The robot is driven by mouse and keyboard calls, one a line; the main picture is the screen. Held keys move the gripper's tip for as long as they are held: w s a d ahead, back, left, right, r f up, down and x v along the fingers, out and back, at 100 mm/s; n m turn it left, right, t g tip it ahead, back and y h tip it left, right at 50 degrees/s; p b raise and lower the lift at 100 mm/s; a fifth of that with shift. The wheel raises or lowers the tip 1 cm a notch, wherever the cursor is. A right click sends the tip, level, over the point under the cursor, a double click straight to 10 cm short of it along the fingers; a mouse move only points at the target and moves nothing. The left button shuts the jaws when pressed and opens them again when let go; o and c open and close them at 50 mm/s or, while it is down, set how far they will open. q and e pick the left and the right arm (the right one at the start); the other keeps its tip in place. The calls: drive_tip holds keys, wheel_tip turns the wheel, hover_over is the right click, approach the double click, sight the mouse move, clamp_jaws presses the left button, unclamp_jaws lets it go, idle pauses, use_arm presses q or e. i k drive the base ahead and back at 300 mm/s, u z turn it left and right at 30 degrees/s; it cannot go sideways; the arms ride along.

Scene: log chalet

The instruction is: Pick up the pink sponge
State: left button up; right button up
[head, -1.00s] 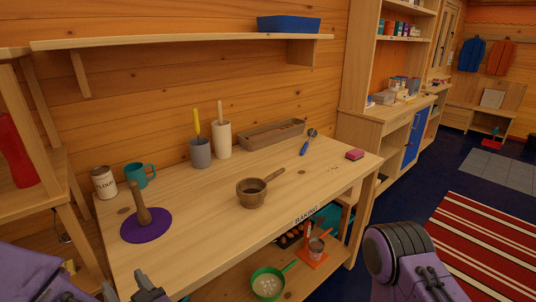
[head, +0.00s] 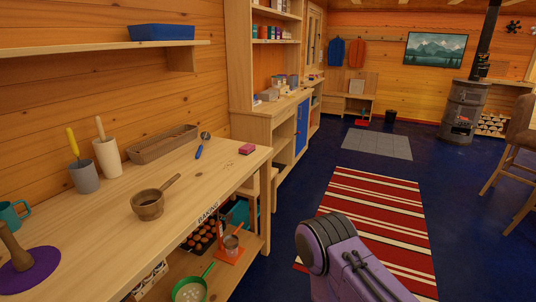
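The pink sponge (head: 247,149) lies on the wooden table (head: 103,224), near its far right corner in the head view. It is a small block, and nothing touches it. A purple part of my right arm shows at the lower middle of the view, well in front of the sponge and over the floor. My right gripper is not visible. My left arm and gripper are out of view.
On the table are a brown pot (head: 148,204), a blue-handled tool (head: 199,152), a wooden tray (head: 163,144), a grey cup (head: 84,176), a cream vase (head: 107,157) and a purple mat (head: 42,272). A striped rug (head: 375,215) lies on open floor at right.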

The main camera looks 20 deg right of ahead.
sight(247, 149)
drive_tip(key=z, duration=0.9)
drive_tip(key=k, duration=1.2)
drive_tip(key=z, duration=0.95)
drive_tip(key=i, duration=2.95)
drive_tip(key=u, duration=1.4)
drive_tip(key=i, duration=0.85)
drive_tip(key=u, duration=1)
